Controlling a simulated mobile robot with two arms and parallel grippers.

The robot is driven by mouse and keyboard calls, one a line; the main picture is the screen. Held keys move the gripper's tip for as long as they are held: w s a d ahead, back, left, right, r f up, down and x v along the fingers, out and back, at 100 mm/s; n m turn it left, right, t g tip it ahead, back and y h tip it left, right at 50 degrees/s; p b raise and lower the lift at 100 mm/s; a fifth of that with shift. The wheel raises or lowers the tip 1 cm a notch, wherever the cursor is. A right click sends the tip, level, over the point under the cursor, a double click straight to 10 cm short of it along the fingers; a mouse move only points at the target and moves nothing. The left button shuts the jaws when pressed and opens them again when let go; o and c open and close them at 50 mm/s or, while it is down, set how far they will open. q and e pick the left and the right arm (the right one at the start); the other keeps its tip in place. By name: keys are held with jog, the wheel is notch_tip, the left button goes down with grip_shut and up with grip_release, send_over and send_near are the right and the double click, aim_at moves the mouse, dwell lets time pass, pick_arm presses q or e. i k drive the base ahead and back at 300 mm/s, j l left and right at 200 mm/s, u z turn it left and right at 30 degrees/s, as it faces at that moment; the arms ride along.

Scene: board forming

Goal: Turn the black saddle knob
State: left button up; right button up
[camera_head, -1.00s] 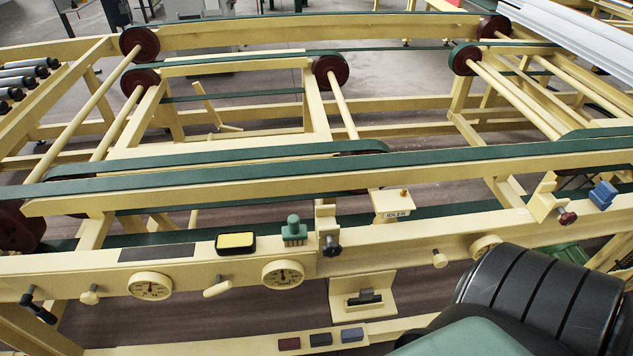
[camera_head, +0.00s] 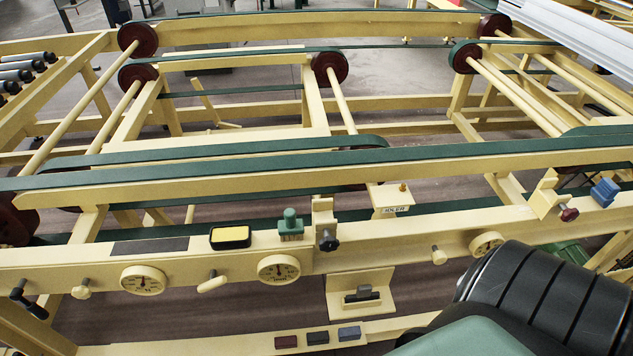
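A black lobed knob (camera_head: 328,241) sits on the front of a small cream bracket (camera_head: 323,212), the saddle, which stands on the front cream rail (camera_head: 390,238). The knob faces me and nothing touches it. A similar cream bracket farther right carries a dark red knob (camera_head: 569,214). Neither of my grippers shows in this view. Part of my own arm, black and green, fills the lower right corner, well to the right of and below the black knob.
A green button block (camera_head: 290,228) and a yellow-topped black box (camera_head: 230,237) stand left of the bracket. A round dial (camera_head: 279,269) is below left. A cream block labelled IDLER (camera_head: 391,200) stands to the right. Green belts (camera_head: 250,163) run behind.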

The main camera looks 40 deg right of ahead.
aim_at(327, 244)
jog(key=k+l, duration=0.1)
jog(key=l, duration=0.3)
jog(key=k+l, duration=0.15)
jog(key=l, duration=0.25)
jog(key=k+l, duration=0.1)
jog(key=l, duration=0.3)
jog(key=k+l, duration=0.1)
jog(key=l, duration=0.3)
